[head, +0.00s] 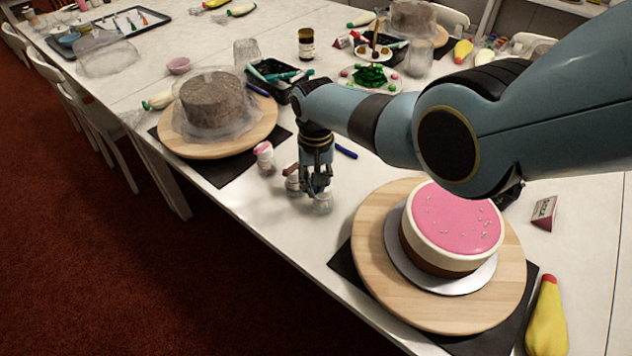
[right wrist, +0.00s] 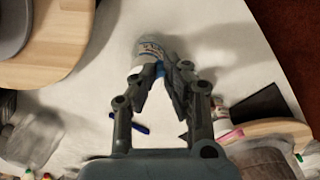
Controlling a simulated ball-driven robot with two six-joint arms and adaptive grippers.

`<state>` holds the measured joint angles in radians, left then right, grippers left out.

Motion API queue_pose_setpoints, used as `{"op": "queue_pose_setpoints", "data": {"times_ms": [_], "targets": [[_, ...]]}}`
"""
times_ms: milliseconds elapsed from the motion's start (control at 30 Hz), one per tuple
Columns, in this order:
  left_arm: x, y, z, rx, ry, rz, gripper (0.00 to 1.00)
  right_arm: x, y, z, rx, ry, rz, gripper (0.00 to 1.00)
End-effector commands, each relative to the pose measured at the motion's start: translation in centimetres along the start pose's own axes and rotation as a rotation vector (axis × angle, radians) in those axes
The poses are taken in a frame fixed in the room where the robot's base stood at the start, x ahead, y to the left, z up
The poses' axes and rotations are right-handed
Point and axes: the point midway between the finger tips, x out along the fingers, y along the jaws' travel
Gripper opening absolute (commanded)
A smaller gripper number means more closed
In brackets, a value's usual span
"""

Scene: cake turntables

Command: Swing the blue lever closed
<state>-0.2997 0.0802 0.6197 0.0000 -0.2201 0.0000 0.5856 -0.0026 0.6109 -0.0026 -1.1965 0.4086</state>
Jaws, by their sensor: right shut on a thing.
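My right gripper (head: 318,190) reaches down to the table between the two turntables. Its fingers are closed on a small clear jar (head: 323,204) with a pale printed label. In the right wrist view my right gripper (right wrist: 162,72) has its fingertips together at the jar (right wrist: 150,50). A small blue patch (right wrist: 159,69) shows at the jar's edge by the fingertips; I cannot tell whether it is the blue lever. A thin blue stick (head: 346,151) lies apart on the table behind the gripper. My left gripper is not in view.
A pink-topped cake (head: 457,220) stands on a wooden turntable (head: 375,285) at the right. A plastic-covered brown cake (head: 212,100) stands on another turntable (head: 180,147) at the left. A pink-and-white jar (head: 264,157) stands near the front edge. A yellow piping bag (head: 547,318) lies at far right.

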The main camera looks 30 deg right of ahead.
Motion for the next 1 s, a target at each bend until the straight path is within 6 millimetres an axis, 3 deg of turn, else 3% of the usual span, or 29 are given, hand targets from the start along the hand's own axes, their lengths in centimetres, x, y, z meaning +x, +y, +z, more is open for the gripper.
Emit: {"op": "queue_pose_setpoints", "data": {"times_ms": [100, 133, 333, 700, 867, 1000], "targets": [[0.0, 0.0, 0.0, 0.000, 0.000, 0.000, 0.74, 0.0, 0.0, 0.0, -0.001, 0.000, 0.000, 0.00], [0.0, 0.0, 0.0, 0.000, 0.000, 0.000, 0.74, 0.0, 0.0, 0.0, -0.001, 0.000, 0.000, 0.09], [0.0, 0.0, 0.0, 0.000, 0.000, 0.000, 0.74, 0.0, 0.0, 0.0, -0.001, 0.000, 0.000, 0.33], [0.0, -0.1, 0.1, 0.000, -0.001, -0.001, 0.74, -0.5, -0.1, -0.1, -0.001, 0.002, -0.001, 0.33], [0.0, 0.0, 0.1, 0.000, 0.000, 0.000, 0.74, -2.2, -0.1, -0.1, -0.002, 0.003, -0.002, 0.33], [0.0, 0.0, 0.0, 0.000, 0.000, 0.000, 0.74, -4.9, -0.1, -0.1, -0.001, 0.006, -0.003, 0.33]]}}
